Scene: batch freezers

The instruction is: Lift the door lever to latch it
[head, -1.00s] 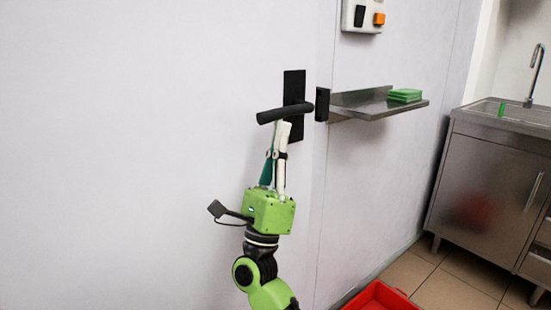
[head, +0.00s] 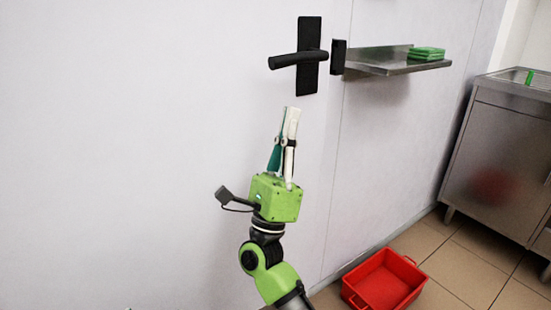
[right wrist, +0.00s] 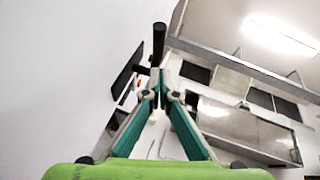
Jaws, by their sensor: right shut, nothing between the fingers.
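The black door lever (head: 290,60) sticks out roughly level from its black backplate (head: 309,85) on the pale door. Its left end is the free, rounded one. My right gripper (head: 291,110) is below the lever, pointing up, with a clear gap between its fingertips and the lever. Its fingers are together and empty. In the right wrist view the lever (right wrist: 158,42) shows beyond the fingertips, with the backplate (right wrist: 128,70) to its left. My left gripper is not in view.
A black catch block (head: 338,57) sits right of the lever, past the door seam. A metal shelf (head: 385,67) with green items (head: 427,54) juts out there. A red crate (head: 384,281) is on the tiled floor, and a steel sink cabinet (head: 500,150) stands at right.

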